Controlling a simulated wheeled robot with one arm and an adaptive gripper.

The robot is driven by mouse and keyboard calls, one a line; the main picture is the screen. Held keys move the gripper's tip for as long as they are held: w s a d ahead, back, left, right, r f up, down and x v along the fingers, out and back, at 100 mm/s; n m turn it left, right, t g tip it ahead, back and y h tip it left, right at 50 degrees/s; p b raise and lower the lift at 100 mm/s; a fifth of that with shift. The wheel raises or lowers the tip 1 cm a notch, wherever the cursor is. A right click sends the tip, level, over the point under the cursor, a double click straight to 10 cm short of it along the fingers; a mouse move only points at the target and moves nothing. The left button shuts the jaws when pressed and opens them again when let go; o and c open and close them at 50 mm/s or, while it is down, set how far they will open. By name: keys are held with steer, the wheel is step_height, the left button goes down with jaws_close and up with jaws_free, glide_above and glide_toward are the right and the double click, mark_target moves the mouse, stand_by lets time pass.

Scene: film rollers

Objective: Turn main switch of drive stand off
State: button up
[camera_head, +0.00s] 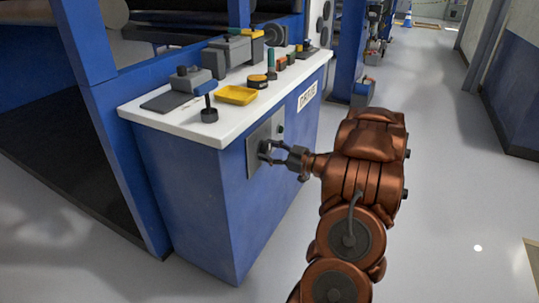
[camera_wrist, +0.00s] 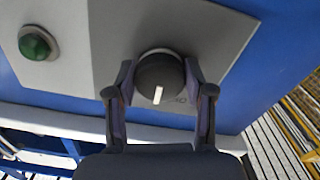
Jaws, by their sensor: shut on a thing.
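The drive stand (camera_head: 185,185) is a blue cabinet with a white top and a "DRIVE" label (camera_head: 307,97). Its grey switch plate (camera_head: 251,152) is on the side facing my arm. The main switch is a round black knob (camera_wrist: 160,74) with a white pointer line, which points down in the wrist view. My gripper (camera_head: 268,151) is at the plate. In the wrist view its two fingers (camera_wrist: 160,85) are shut on the knob, one on each side. The fingers hide part of the plate, and lettering below the knob is only partly visible.
A green round button (camera_wrist: 37,43) is on the same plate. The white top (camera_head: 222,127) carries a yellow tray (camera_head: 236,95), a black tape roll (camera_head: 257,82) and several tools. A blue frame post (camera_head: 118,150) stands left. The floor at right (camera_head: 450,190) is clear.

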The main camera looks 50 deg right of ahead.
steer(key=n+b, duration=0.2)
steer(key=n, duration=0.1)
steer(key=shift+f+n, duration=0.2)
steer(key=shift+n, duration=0.1)
steer(key=shift+d+r+n+b, duration=0.1)
steer(key=shift+r+n+b, duration=0.1)
steer(key=shift+n+b, duration=0.9)
steer(key=shift+n, duration=0.4)
steer(key=o, duration=1.2)
steer(key=shift+c, duration=0.2)
steer(key=v, duration=1.2)
